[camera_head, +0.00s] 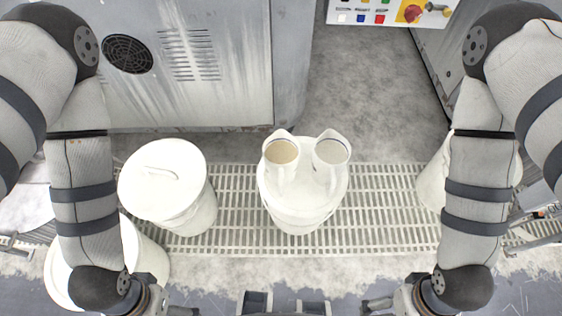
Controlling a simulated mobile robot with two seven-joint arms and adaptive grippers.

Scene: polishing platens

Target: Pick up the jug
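Two white jugs stand side by side on the white lid of a drum at the centre. The left jug (281,158) holds something tan up near its rim. The right jug (331,158) looks pale inside, and I cannot tell whether it holds anything. Both have spouts facing away from me and handles toward me. My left gripper (188,311) is at the bottom edge, left of the drum and well short of the jugs. My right gripper (370,306) is at the bottom edge, right of the drum. Both are partly cut off, so their opening is unclear.
The drum (300,223) stands on a floor grating (385,215). A lidded white bucket (163,180) is to its left, with another container (140,258) nearer me. A white bucket (432,182) is partly hidden at right. A grey machine cabinet (190,95) and a control panel (375,12) are behind.

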